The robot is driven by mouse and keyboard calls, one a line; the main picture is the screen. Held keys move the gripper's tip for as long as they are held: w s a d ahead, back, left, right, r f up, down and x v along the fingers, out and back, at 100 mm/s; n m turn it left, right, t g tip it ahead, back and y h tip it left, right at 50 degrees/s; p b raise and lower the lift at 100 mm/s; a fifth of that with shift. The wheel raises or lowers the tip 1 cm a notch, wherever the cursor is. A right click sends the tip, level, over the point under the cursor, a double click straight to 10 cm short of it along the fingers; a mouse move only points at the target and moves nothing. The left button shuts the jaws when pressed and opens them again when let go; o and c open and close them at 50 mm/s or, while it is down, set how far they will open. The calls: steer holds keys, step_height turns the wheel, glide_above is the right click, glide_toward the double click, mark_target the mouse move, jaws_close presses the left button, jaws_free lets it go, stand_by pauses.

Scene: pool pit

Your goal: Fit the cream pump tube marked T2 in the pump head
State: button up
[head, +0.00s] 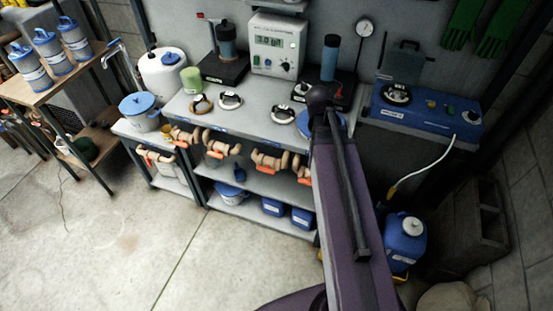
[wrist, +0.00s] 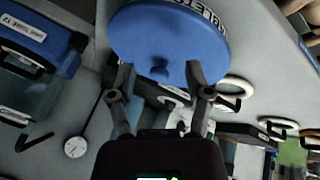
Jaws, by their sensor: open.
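Small cream and dark ring-shaped tubes lie on the bench in the head view: one at the left (head: 201,103), one beside it (head: 230,99) and one farther right (head: 300,90). Their marks are too small to read, so I cannot tell which is T2. Cream rings also show in the wrist view, one right of my gripper (wrist: 238,88) and one farther right (wrist: 278,126). My gripper (wrist: 160,82) is open and empty, its fingers at either side of the knob of a blue lid (wrist: 165,35). I cannot make out the pump head surely; a blue unit (head: 425,112) carries another ring-shaped part.
A display box (head: 275,45) stands at the bench back. A dark stand with a blue bottle (head: 330,58) is near my arm. Cream valves with orange handles (head: 268,160) hang along the bench's front edge. A blue jerrycan (head: 404,240) stands at right.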

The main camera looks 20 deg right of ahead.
steer(key=s+a+f+g+y, duration=0.1)
steer(key=s+a, duration=0.3)
steer(key=a, duration=0.5)
steer(key=s+a+f+g+y, duration=0.1)
steer(key=s+a, duration=0.4)
steer(key=a, duration=0.5)
steer(key=shift+a+f+n+g+y, duration=0.15)
steer(key=shift+a+n+g+y, duration=0.15)
steer(key=shift+g+y, duration=0.65)
steer(key=shift+d, duration=0.1)
